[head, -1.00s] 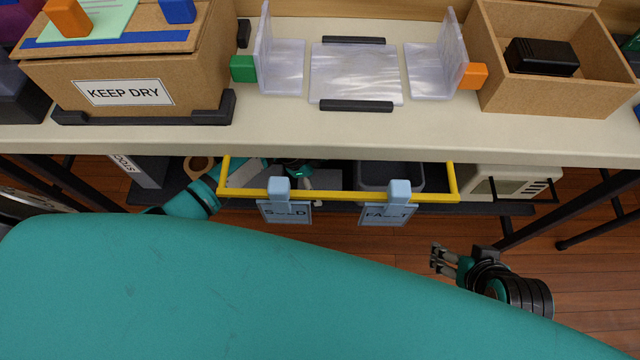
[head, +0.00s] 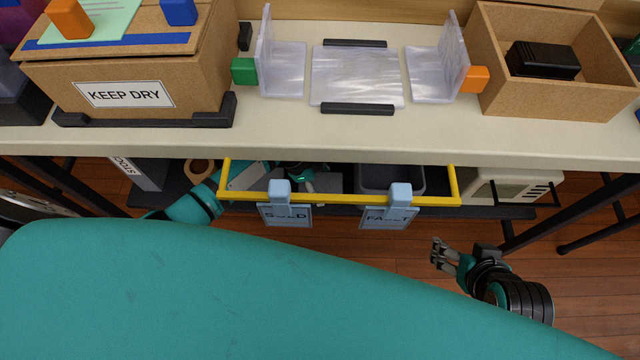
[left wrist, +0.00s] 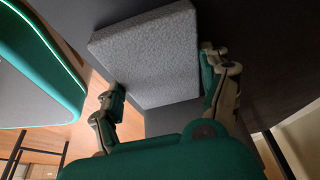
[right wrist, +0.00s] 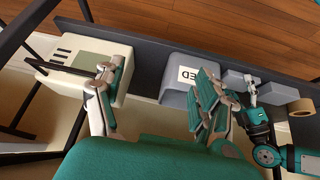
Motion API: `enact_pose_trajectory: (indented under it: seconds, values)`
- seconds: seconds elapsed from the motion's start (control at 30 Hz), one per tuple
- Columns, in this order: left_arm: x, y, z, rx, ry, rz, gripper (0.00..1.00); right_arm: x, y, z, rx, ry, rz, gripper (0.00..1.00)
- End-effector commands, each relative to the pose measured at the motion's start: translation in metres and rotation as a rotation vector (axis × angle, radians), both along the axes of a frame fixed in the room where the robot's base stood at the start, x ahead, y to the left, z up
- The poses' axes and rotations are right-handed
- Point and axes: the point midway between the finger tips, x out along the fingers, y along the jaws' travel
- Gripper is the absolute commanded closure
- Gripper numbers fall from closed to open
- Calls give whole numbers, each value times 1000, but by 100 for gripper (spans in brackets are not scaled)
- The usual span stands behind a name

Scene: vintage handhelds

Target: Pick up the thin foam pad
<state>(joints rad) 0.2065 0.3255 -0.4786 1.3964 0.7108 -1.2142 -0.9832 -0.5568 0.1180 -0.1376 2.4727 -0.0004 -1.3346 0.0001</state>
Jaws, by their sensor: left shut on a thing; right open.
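The thin foam pad (left wrist: 150,55) is a grey, speckled, flat slab in the left wrist view. My left gripper (left wrist: 163,76) is shut on it, with one finger at each side edge of the pad. In the head view my left gripper (head: 304,174) is below the table top, behind the yellow rail, and is partly hidden. It also shows in the right wrist view (right wrist: 250,95), beside small grey blocks. My right gripper (head: 440,254) is open and empty, in front of the table over the floor.
A yellow rail (head: 340,198) with two blue clipped signs crosses in front of the lower shelf. A grey bin (right wrist: 186,78), a tape roll (right wrist: 301,107) and a cream appliance (right wrist: 85,70) are on that shelf. The table top (head: 300,135) is close above my left arm.

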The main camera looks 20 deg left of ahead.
Motion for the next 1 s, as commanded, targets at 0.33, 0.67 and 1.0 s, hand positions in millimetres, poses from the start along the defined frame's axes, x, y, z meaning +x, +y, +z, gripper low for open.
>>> enact_pose_trajectory:
  seconds: [0.33, 0.67, 1.0]
  values:
    - [0, 0, 26, 1, -3, -1, 43, -47, -14, -10, -45, 224, -17, 28]
    - [1, 0, 90, -1, -2, -1, 43, -51, -15, -4, -53, 267, -20, 28]
    - [0, 0, 100, 1, 2, 1, 43, -46, -14, -18, -52, 269, -19, 28]
